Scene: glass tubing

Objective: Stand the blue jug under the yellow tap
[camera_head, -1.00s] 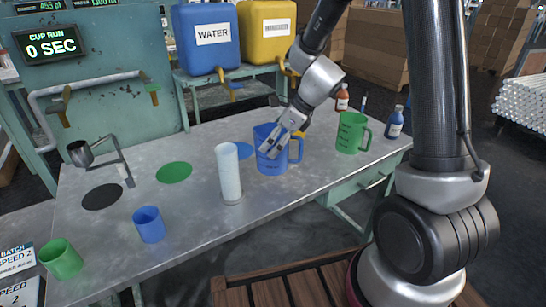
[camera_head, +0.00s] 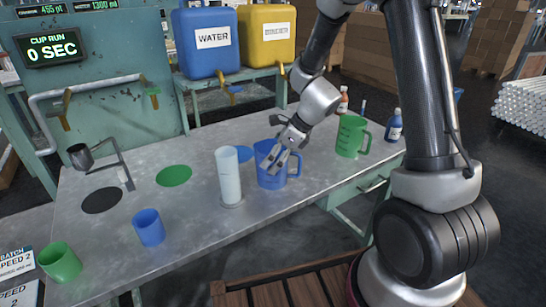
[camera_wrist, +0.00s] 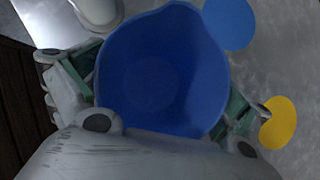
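The blue jug (camera_head: 270,181) is upright near the front edge of the bench, with its handle on the right. My gripper (camera_head: 271,159) reaches down at it, with one finger across its near side. In the wrist view the jug's open mouth (camera_wrist: 160,75) fills the space between my gripper's fingers (camera_wrist: 160,88), whose pads press close on both sides. The jug looks empty. Whether its base touches the bench is unclear. A yellow disc (camera_wrist: 279,122) lies beside the jug.
A clear cylinder (camera_head: 229,178) stands just left of the jug. A green jug (camera_head: 350,137) and a blue-labelled bottle (camera_head: 394,126) stand on the right. A blue disc (camera_head: 245,154) lies behind, below the blue water tank (camera_head: 206,42). A blue cup (camera_head: 149,228) is at front left.

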